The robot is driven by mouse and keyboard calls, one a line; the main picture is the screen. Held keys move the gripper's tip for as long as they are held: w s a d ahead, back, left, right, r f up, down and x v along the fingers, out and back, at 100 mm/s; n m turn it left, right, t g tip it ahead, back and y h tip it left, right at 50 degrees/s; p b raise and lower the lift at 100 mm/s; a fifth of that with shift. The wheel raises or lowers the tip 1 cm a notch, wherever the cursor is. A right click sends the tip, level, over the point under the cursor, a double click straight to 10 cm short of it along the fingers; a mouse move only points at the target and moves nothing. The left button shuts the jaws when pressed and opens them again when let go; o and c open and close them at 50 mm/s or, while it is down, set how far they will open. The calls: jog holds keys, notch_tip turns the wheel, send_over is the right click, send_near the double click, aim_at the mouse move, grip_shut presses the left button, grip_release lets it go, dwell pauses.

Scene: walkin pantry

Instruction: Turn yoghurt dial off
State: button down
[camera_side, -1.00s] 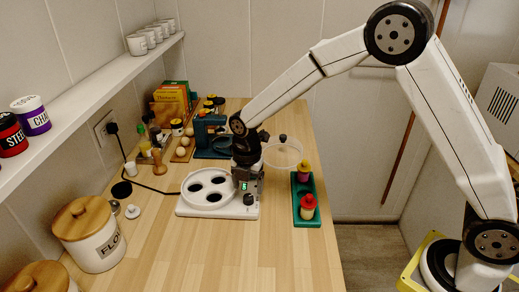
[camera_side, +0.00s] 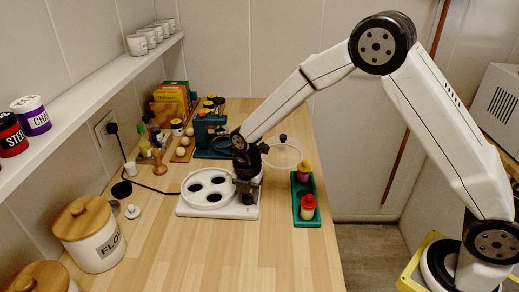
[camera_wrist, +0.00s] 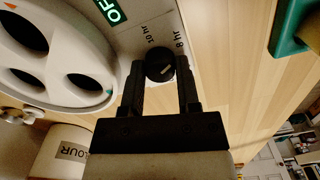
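The white yoghurt maker (camera_side: 190,208) with several dark round wells stands on the wooden counter; it also shows in the wrist view (camera_wrist: 60,90). Its black dial (camera_wrist: 160,65) has a short pale mark and sits near the printed words "10 hr" and "8 hr". A green patch (camera_wrist: 109,11) with white letters "OF" is cut off by the frame edge. My gripper (camera_wrist: 162,75) is open, with one finger on each side of the dial. I cannot tell whether the fingers touch it. In the side view my gripper (camera_side: 247,192) hides the dial.
A flour canister (camera_side: 93,245) stands at front left. A blue appliance (camera_side: 208,135) stands behind.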

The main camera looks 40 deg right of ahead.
jog(key=shift+m, duration=0.3)
jog(key=m, duration=1.7)
jog(key=shift+m, duration=0.4)
jog(key=m, duration=0.5)
jog(key=shift+m, duration=0.3)
jog(key=shift+c, duration=1.6)
grip_release()
